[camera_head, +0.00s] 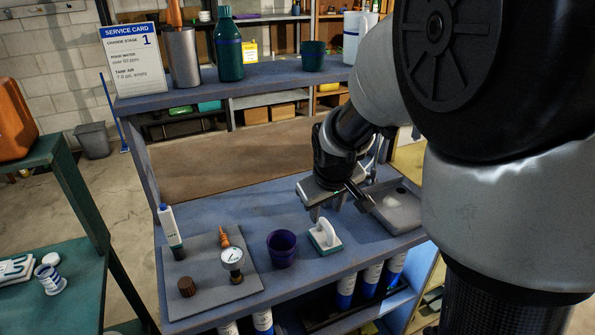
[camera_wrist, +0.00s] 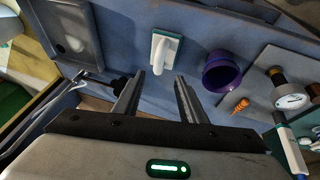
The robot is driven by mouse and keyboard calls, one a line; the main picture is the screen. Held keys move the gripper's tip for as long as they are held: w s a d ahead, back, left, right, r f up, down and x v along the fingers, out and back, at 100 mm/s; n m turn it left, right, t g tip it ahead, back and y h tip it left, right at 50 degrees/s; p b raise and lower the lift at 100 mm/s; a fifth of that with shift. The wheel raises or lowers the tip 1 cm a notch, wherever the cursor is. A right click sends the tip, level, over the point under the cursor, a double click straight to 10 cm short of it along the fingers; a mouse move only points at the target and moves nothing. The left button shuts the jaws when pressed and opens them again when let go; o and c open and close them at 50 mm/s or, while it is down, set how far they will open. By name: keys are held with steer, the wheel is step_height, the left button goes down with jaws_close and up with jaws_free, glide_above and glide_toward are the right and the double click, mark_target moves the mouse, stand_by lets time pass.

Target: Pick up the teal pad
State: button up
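The teal pad (camera_head: 325,239) lies on the blue workbench, with a white handle on top and a teal edge at its base. It also shows in the wrist view (camera_wrist: 162,50), ahead of the fingertips. My gripper (camera_head: 330,208) is above the bench, just behind the pad in the head view and apart from it. In the wrist view my gripper (camera_wrist: 160,77) has its two fingers spread with nothing between them.
A purple cup (camera_head: 282,249) stands close left of the pad. A grey tray (camera_head: 398,217) lies to the right. A grey mat (camera_head: 202,283) at left holds a gauge (camera_head: 232,258), a brown cap (camera_head: 186,287) and other parts. An upper shelf (camera_head: 270,88) runs above the back.

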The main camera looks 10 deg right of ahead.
mark_target(325, 222)
steer(key=x, duration=0.3)
steer(key=b+x, duration=0.1)
steer(key=x, duration=0.3)
steer(key=shift+d+f, duration=0.2)
steer(key=shift+f, duration=0.05)
jaws_close()
